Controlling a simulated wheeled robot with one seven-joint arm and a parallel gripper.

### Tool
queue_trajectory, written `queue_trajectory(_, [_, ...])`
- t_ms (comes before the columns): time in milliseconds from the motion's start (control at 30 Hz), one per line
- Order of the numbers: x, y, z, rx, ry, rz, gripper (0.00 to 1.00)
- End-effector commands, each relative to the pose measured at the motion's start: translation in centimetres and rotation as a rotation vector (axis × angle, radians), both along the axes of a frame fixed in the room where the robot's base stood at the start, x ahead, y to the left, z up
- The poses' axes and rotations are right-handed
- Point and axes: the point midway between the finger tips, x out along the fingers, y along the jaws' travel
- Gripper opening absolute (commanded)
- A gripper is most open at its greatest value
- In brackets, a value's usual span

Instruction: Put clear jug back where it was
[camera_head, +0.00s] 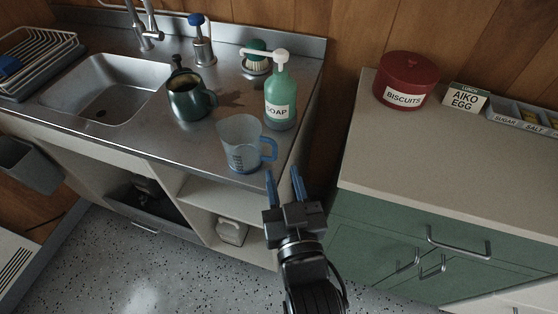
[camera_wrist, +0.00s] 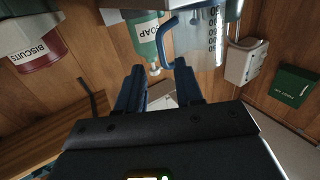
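The clear jug (camera_head: 242,142) with a blue handle stands upright on the steel sink counter (camera_head: 222,172), near its front right corner. Its handle points right. It also shows in the wrist view (camera_wrist: 203,38), upside down, with its handle near my fingers. My gripper (camera_head: 284,176) is open and empty, just off the counter's front right edge, near the jug's handle but apart from it. In the wrist view my two blue fingers (camera_wrist: 158,88) are spread with nothing held between them.
A green soap bottle (camera_head: 280,98) stands behind the jug and a dark green mug (camera_head: 190,98) to its left. A sink (camera_head: 105,90) is further left. Across a gap, the right counter (camera_head: 430,145) holds a red biscuit tin (camera_head: 405,80) at the back; its front is clear.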

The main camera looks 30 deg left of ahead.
Motion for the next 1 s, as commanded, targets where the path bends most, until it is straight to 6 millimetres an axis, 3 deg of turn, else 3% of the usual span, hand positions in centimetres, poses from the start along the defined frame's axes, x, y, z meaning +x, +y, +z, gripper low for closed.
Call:
queue_trajectory(300, [-3.8, -3.5, -0.2, -0.001, 0.001, 0.001, 0.36])
queue_trajectory(767, [-4.7, -4.5, -0.1, -0.001, 0.001, -0.003, 0.36])
queue_trajectory(867, [-5.0, -6.2, -0.7, -0.007, 0.012, -0.028, 0.36])
queue_trajectory(1000, [-6.4, -11.9, -2.0, -0.021, 0.044, -0.118, 0.36])
